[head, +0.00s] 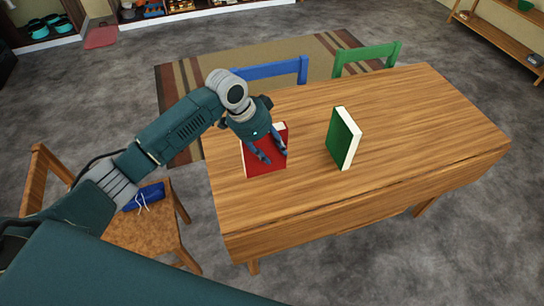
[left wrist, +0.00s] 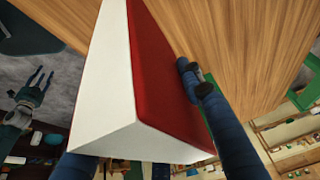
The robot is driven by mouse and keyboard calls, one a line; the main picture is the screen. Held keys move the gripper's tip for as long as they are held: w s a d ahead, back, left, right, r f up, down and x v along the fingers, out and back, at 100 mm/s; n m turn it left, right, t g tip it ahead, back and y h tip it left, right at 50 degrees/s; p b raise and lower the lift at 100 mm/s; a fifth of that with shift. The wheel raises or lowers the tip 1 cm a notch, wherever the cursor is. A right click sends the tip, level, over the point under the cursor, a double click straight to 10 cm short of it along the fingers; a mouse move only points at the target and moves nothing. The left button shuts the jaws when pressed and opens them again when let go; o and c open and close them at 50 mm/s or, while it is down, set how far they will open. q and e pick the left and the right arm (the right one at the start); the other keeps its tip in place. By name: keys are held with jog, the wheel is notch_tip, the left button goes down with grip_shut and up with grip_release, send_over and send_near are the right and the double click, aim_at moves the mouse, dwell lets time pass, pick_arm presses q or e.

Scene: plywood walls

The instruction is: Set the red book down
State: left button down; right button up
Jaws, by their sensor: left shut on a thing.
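The red book (head: 266,166) is upright at the left part of the wooden table (head: 420,120). My left gripper (head: 268,155) is shut on it from above, with fingers on its cover. In the left wrist view the red book (left wrist: 165,75) fills the middle, white page edges facing the camera, with a blue finger of the left gripper beside its red cover. Whether its lower edge touches the table or hangs just above, I cannot tell. My right gripper (left wrist: 38,88) shows small at the left of the wrist view, empty, its fingers apart.
A green book (head: 342,138) stands upright on the table to the right of the red book. Blue (head: 275,71) and green (head: 367,58) chairs stand behind the table. A wooden chair (head: 145,225) with a blue item stands at left. The table's right half is clear.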

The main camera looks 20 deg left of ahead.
aim_at(272, 159)
pick_arm(q)
notch_tip(272, 159, down, 4)
jog(key=shift+f, duration=0.3)
jog(key=shift+f, duration=0.15)
jog(key=c, duration=1.1)
grip_release()
jog(key=shift+p, duration=0.3)
jog(key=b+v, duration=0.1)
jog(key=v, duration=1.1)
jog(key=shift+b, duration=0.3)
